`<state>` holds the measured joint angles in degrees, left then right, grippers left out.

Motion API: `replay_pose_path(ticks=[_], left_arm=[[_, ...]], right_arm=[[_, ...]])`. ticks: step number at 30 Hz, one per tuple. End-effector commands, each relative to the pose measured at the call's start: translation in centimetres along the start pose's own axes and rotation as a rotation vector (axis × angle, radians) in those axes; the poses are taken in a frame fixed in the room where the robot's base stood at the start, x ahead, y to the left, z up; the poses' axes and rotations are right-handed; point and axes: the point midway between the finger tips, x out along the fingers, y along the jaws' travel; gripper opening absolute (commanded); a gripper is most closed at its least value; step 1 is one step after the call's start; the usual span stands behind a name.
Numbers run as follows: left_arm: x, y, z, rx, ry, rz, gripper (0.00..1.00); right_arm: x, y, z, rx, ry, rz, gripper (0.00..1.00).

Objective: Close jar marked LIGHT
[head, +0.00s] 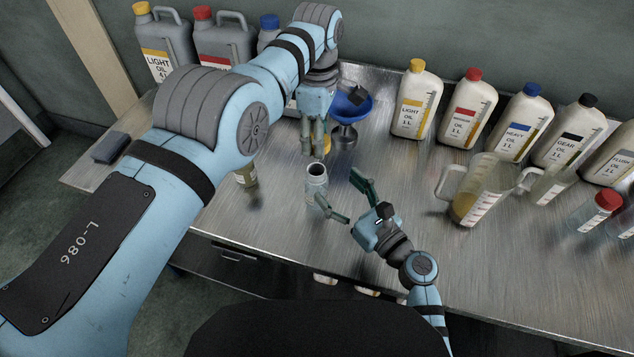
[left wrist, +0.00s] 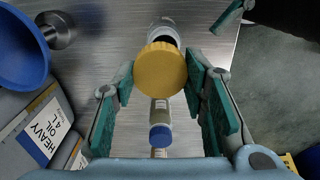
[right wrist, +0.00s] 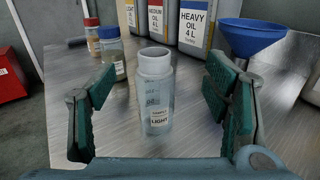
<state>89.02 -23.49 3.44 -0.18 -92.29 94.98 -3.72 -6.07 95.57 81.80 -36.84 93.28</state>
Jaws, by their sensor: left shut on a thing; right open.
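The jar marked LIGHT (right wrist: 158,100) stands upright and open on the metal table, its pale mouth uncovered. In the head view the jar (head: 316,187) is below my left gripper (head: 318,148). My left gripper is shut on a yellow lid (left wrist: 160,70), which also shows partly behind the fingers in the head view (head: 327,144). The lid is held above the table, apart from the jar; in the left wrist view it partly covers the jar (left wrist: 162,30). My right gripper (head: 350,198) is open, its fingers spread to either side of the jar without visibly gripping it.
A blue funnel (head: 352,107) on a metal stand is behind the jar. A blue-lidded jar (right wrist: 111,58) and a red-lidded jar (right wrist: 93,38) stand to the left. Oil bottles (head: 416,103) line the back right, with a measuring jug (head: 470,195) in front.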

Motion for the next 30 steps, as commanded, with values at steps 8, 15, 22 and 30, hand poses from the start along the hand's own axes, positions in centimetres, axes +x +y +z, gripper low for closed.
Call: replay_pose_path(ticks=[8, 15, 22, 30], left_arm=[[0.3, -0.1, -0.3, -0.007, 0.003, -0.01, 0.3], [0.3, -0.1, -0.2, -0.005, 0.003, -0.009, 0.3], [0.3, 0.0, -0.1, -0.004, 0.003, -0.008, 0.3], [0.2, 0.0, -0.1, -0.004, 0.003, -0.008, 0.3]], right_arm=[[0.3, 0.4, -0.4, -0.004, 0.002, 0.012, 0.7], [0.2, 0.3, -3.9, -0.002, 0.006, 0.011, 0.7], [0.1, 0.1, -8.4, -0.003, 0.006, 0.006, 0.7], [5.5, 0.2, -8.1, -0.006, 0.002, 0.008, 0.7]])
